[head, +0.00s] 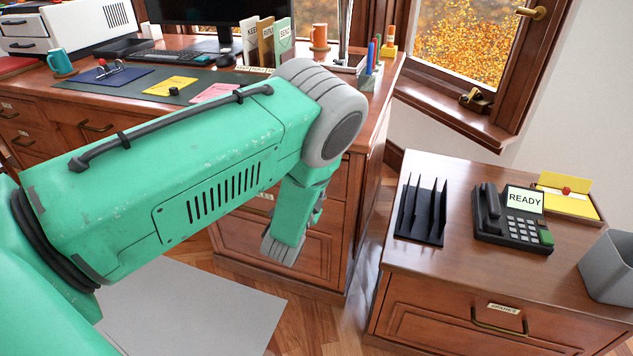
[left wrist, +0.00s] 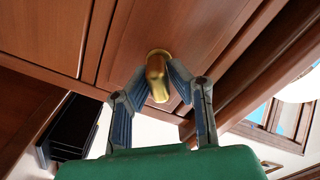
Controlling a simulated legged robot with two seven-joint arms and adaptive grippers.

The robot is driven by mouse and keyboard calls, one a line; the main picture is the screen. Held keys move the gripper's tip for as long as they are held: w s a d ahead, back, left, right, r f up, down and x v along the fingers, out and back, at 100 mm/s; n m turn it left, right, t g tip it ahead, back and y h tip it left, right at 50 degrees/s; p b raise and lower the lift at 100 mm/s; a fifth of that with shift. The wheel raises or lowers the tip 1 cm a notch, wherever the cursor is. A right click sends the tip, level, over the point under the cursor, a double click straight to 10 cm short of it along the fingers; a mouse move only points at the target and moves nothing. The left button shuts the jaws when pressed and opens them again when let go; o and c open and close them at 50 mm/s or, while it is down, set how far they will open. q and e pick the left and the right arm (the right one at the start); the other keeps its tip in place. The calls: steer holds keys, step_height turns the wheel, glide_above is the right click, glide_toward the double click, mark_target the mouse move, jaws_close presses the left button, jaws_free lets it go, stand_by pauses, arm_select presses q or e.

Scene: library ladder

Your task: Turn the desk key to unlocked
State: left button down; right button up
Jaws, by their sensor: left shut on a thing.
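The brass desk key (left wrist: 157,75) shows in the left wrist view, set in a reddish wooden panel of the desk. Its rounded end points down in the picture. My left gripper (left wrist: 160,80) has its two fingers closed on either side of it. In the head view my left arm crosses from the left and its gripper (head: 281,249) is low in front of the desk (head: 330,237); the key is hidden there behind my arm. My right gripper is in neither view.
A low wooden cabinet (head: 435,274) stands at the right with a black file rack (head: 423,213), a phone reading READY (head: 513,218) and a grey bin (head: 609,267). A pale mat (head: 185,308) lies on the floor. The desktop holds cups, papers and a monitor.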

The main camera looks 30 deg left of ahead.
arm_select(q)
steer(key=m, duration=0.5)
steer(key=shift+d+f+b, duration=0.25)
steer(key=shift+d+b, duration=0.05)
steer(key=shift+d, duration=0.05)
steer(key=shift+f+m, duration=0.1)
steer(key=shift+m, duration=0.6)
steer(key=shift+d+f, duration=0.1)
steer(key=c, duration=1.5)
jaws_free()
steer(key=shift+c, duration=0.2)
steer(key=shift+r, duration=0.2)
steer(key=shift+s, duration=0.15)
steer(key=v, duration=1.1)
steer(key=shift+s, duration=0.3)
